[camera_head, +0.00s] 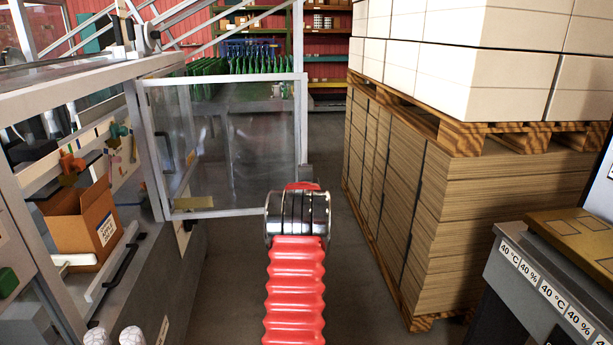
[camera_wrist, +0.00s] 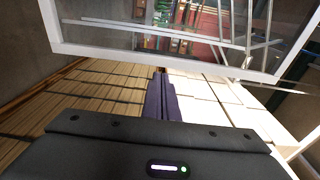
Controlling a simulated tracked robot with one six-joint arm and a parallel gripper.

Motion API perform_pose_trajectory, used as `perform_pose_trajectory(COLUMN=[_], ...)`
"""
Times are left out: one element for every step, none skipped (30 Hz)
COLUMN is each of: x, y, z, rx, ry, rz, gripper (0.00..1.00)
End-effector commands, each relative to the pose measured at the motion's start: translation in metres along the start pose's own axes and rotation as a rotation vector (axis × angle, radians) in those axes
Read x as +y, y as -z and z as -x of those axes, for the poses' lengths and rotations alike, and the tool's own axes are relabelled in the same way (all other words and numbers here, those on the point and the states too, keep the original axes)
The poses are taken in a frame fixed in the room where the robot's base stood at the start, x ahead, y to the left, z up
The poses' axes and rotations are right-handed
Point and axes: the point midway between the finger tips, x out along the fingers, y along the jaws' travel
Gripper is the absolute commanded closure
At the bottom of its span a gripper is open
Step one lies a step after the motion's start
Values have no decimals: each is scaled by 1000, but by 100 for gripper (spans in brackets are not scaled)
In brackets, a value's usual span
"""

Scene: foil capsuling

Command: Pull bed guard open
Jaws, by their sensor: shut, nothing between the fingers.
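The bed guard (camera_head: 232,140) is a clear panel in a pale metal frame. In the head view it stands out from the machine on the left, across the aisle, with its free edge near the middle. Its frame also crosses the top of the wrist view (camera_wrist: 150,53). My gripper's dark purple fingers (camera_wrist: 160,92) are together and empty, pointing at the guard's near rail with a small gap in the picture. I cannot tell whether they touch it. In the head view my red arm and metal wrist hide the fingers, just right of the guard's lower free corner.
A machine bed with an open cardboard box (camera_head: 82,228) and a black handle (camera_head: 122,262) is at left. Pallet stacks of cardboard (camera_head: 430,215) and white boxes (camera_head: 490,75) line the right. A grey cabinet (camera_head: 530,285) is at lower right. Some aisle floor is clear.

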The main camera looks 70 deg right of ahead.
Motion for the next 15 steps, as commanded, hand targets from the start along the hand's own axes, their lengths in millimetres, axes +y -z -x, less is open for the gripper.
perform_pose_trajectory(x=[-1,-1,0,0,-1,-1,-1,0,-1,-1,0,0,0,0,0], y=[1,1,2,2,3,3,4,4,4,4,5,5,5,5,5], z=[6,9,13,16,19,23,26,28,32,34,35,37,38,39,40], rx=[0,0,0,0,0,0,0,0,0,0,0,0,0,0,0], ry=[0,0,0,-1,0,0,0,0,0,0,0,0,1,1,1], rz=[0,0,0,0,0,0,0,0,0,0,0,0,0,0,0], gripper=[100,100,100,100,100,100,100,100,100,100,100,100,100,100,100])
